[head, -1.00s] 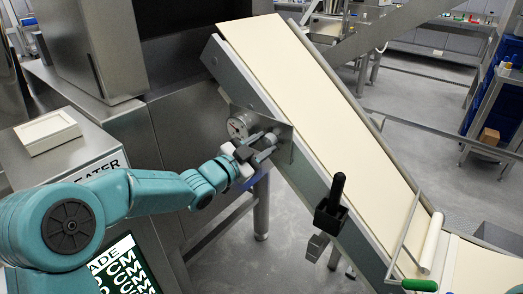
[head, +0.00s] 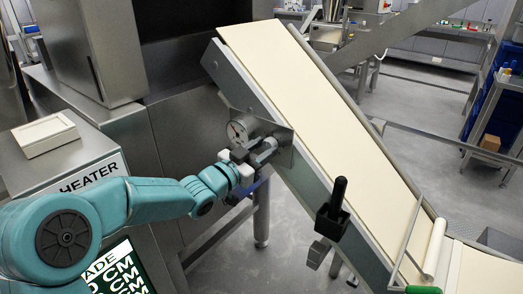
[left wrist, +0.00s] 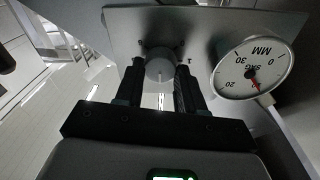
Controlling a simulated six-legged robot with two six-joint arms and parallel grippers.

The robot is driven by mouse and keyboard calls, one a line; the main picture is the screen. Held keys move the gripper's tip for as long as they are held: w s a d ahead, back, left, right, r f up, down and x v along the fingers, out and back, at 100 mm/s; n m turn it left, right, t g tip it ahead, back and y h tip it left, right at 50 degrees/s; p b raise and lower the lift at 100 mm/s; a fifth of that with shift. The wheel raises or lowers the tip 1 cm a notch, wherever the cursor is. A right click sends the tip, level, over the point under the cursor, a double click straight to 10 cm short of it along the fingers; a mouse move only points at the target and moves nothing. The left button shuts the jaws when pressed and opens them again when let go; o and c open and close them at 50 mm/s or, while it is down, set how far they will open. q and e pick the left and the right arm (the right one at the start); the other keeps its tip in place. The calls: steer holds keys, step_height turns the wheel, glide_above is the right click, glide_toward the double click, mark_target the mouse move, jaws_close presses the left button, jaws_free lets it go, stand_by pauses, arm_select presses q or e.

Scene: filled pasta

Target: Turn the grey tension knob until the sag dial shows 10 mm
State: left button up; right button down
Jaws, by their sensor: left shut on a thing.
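The grey tension knob (left wrist: 159,68) sits on a metal plate in the left wrist view, between the two dark fingers of my left gripper (left wrist: 160,85). The gripper is shut on the knob. In the head view my left gripper (head: 262,150) is at the plate on the conveyor's side, and its fingers partly hide the knob. The round white sag dial (head: 238,131) is just to the left of the knob. My right gripper is not in view.
A sloping conveyor (head: 310,90) with a pale sheet runs down to the right. A black-handled tool (head: 337,195) sits in a holder on its near side. A grey HEATER cabinet (head: 70,160) stands at the left, with a pale square block (head: 45,133) on top.

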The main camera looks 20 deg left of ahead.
arm_select(q)
steer(key=o, duration=1)
steer(key=shift+o, duration=0.2)
steer(key=b+v, duration=0.1)
steer(key=v, duration=1.5)
steer(key=shift+s+b, duration=0.2)
steer(key=shift+b, duration=0.2)
